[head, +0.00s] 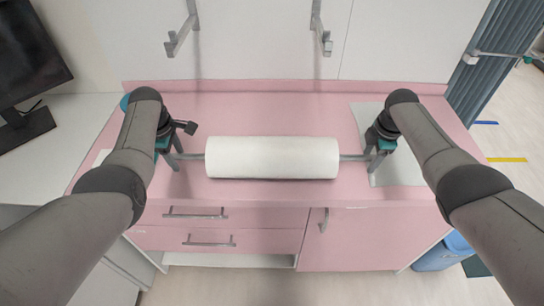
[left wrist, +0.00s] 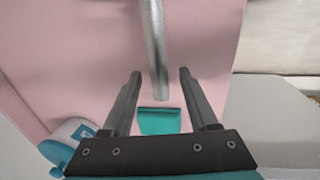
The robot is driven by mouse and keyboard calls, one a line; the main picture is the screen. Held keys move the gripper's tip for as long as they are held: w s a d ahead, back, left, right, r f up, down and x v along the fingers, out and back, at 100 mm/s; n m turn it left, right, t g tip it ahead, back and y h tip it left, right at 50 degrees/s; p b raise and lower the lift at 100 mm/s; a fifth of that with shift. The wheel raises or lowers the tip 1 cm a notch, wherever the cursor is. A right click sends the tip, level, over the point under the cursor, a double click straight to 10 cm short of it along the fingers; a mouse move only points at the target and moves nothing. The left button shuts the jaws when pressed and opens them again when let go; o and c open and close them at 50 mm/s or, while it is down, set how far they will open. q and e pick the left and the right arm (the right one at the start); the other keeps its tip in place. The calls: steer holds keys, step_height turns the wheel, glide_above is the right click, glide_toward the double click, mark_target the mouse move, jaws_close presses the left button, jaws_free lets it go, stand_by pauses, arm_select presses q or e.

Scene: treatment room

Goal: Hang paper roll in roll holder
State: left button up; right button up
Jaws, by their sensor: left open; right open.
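The white paper roll (head: 272,158) lies lengthwise across the pink counter, with a metal rod sticking out of both ends. My left gripper (head: 175,160) is at the rod's left end, and its jaws are open. In the left wrist view the rod (left wrist: 154,50) reaches down between the two spread fingers of my left gripper (left wrist: 157,88), with gaps on both sides. My right gripper (head: 373,160) is open at the rod's right end. The roll holder is a pair of grey wall brackets, left (head: 181,35) and right (head: 321,35), above the counter; both are empty.
The pink counter (head: 260,105) is clear behind the roll. A flat pale sheet (head: 402,172) lies under my right gripper. A monitor (head: 28,55) stands on the white desk at left. A blue bin (head: 440,255) is on the floor at right.

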arm_select(q)
steer(key=shift+f, duration=0.2)
arm_select(e)
steer(key=shift+f, duration=0.2)
arm_select(q)
jaws_close()
arm_select(e)
jaws_close()
stand_by(1.0)
steer(key=shift+r, duration=0.1)
